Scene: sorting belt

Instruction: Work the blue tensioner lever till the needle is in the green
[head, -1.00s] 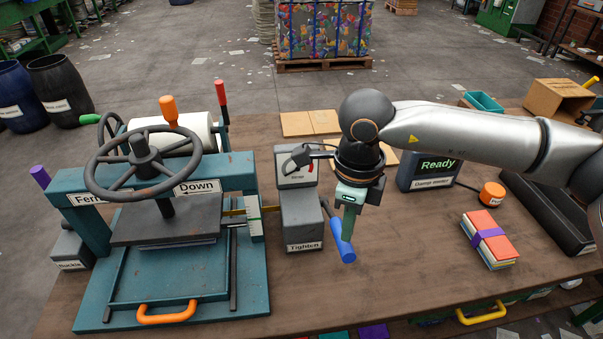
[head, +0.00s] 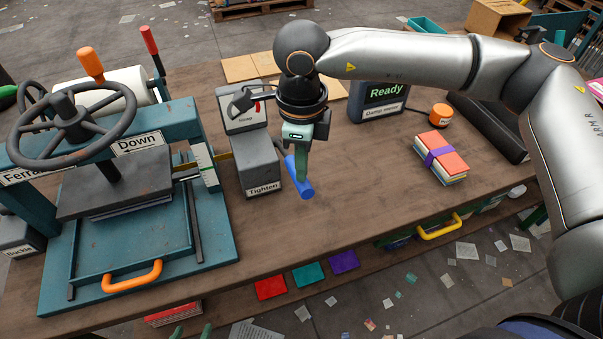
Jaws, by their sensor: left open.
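The blue lever (head: 304,188) sticks out from the right side of the grey box labelled "Tighten" (head: 257,172), pointing down towards the front. My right gripper (head: 302,176) points down at it, its green fingers closed against the blue handle and hiding part of it. On the box behind, a white face (head: 238,122) shows a red mark; a dark curved part covers some of it, and I cannot make out a needle or green zone. My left gripper (head: 192,330) shows only as two green fingertips, apart and empty, at the bottom edge.
The teal press (head: 215,225) with its handwheel (head: 72,128) stands left, a scale with green marks (head: 204,164) on its side. The "Ready" display (head: 380,100), orange button (head: 441,113) and strapped books (head: 440,158) lie right. The front middle of the table is clear.

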